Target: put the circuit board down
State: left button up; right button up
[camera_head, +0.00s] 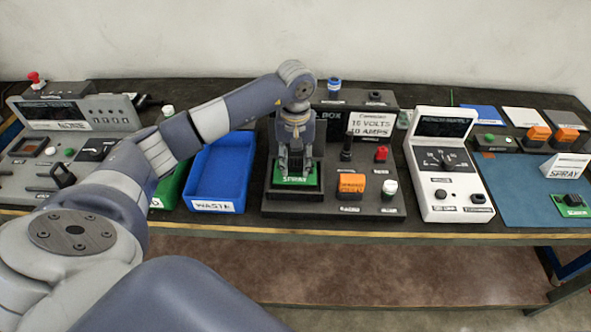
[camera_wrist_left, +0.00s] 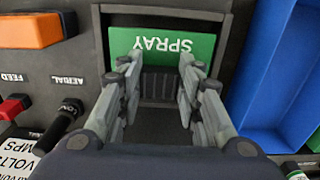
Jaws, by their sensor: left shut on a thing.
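A green circuit board marked SPRAY (camera_head: 301,181) lies at the square dark bay at the front left of the black control box (camera_head: 335,208). My left gripper (camera_head: 294,172) points down over the bay and is shut on this board. In the left wrist view the board (camera_wrist_left: 205,47) shows beyond the fingertips (camera_wrist_left: 160,62), with the dark bay around it. The fingers hide part of the board, and I cannot tell whether it touches the bay floor. My right gripper is not in view.
An empty blue WASTE bin (camera_head: 222,172) stands just left of the box. Orange (camera_head: 351,186) and red (camera_head: 382,153) switches and a black lever (camera_head: 347,148) are close on the right. A white meter (camera_head: 447,165) and a blue mat (camera_head: 510,185) with another green board (camera_head: 572,210) lie farther right.

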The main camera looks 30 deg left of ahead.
aim_at(296, 171)
pick_arm(q)
notch_tip(296, 171, down, 3)
jog(key=shift+d+p, duration=0.15)
jog(key=shift+p, duration=0.35)
jog(key=shift+f, duration=0.45)
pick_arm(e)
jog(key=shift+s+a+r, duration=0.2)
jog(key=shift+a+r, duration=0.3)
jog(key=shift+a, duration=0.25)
pick_arm(q)
jog(key=shift+f, duration=0.15)
jog(key=o, duration=1.1)
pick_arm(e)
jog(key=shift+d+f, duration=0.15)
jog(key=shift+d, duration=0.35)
